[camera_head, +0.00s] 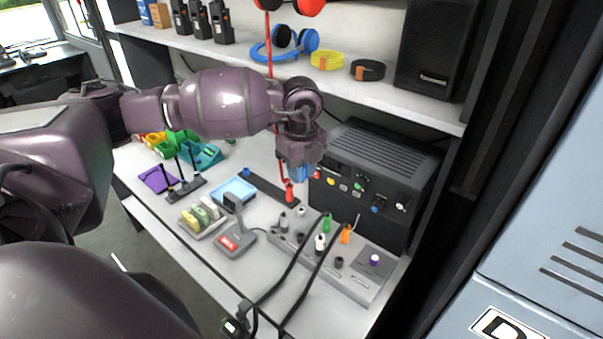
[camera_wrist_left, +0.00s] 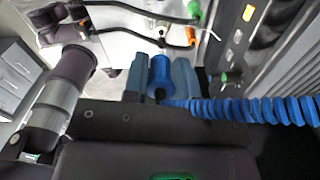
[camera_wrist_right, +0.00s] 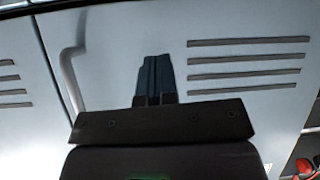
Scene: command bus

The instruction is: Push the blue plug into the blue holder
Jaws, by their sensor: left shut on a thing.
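My left gripper (camera_head: 303,165) is above the workbench, in front of the dark radio box. In the left wrist view its two fingers (camera_wrist_left: 160,78) are shut on the blue plug (camera_wrist_left: 161,70), with a blue coiled cord (camera_wrist_left: 240,109) running off to the right. In the head view only a little of the blue plug (camera_head: 302,173) shows below the fingers. A small blue spot, apparently the blue holder (camera_head: 245,172), is at the far left end of a dark bar, apart from the plug. My right gripper (camera_wrist_right: 155,80) is shut and empty before a grey-blue locker.
A red plug (camera_head: 289,192) stands at the bar's near end with a red cord rising. The radio box (camera_head: 375,180) stands close at the right. A grey socket panel (camera_head: 350,275) with black cables, a desk microphone (camera_head: 235,240) and a blue tray (camera_head: 233,191) are nearby.

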